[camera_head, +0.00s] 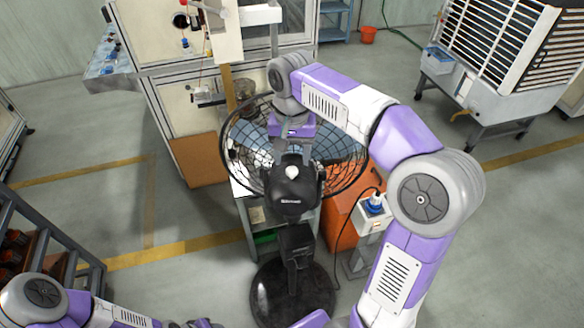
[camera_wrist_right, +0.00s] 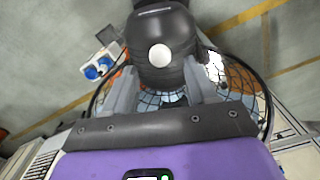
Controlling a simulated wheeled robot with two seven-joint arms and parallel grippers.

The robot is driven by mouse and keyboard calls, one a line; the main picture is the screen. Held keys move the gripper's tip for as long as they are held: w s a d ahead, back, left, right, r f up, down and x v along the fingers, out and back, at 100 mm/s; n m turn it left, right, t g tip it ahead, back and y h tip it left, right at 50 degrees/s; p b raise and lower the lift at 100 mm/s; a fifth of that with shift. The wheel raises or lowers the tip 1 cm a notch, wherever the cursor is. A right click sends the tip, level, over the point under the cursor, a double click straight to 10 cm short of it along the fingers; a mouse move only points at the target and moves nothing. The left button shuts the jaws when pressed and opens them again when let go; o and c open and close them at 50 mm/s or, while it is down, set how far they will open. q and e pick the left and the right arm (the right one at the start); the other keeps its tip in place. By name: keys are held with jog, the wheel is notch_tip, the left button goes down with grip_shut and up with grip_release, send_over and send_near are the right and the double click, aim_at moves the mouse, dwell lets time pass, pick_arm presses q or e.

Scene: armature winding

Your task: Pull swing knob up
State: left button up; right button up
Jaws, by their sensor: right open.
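A black pedestal fan with a round wire cage (camera_head: 355,165) stands in the middle of the head view. The white swing knob (camera_head: 292,171) sits on top of its black motor housing (camera_head: 290,195). In the right wrist view the white knob (camera_wrist_right: 159,55) shows against the black housing (camera_wrist_right: 165,22). My right gripper (camera_wrist_right: 161,85) is open, with one grey finger on each side and the knob slightly beyond the gap between them. In the head view my right gripper (camera_head: 292,150) is just behind the knob, its fingers partly hidden.
An orange cabinet (camera_head: 352,215) and a white box with a blue socket (camera_head: 374,205) stand right of the fan. A workstation (camera_head: 190,100) stands behind left. A white slatted machine (camera_head: 500,55) is at the far right.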

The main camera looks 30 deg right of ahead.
aim_at(292, 170)
jog(key=shift+f+b, duration=0.3)
jog(key=shift+f, duration=1.7)
grip_shut()
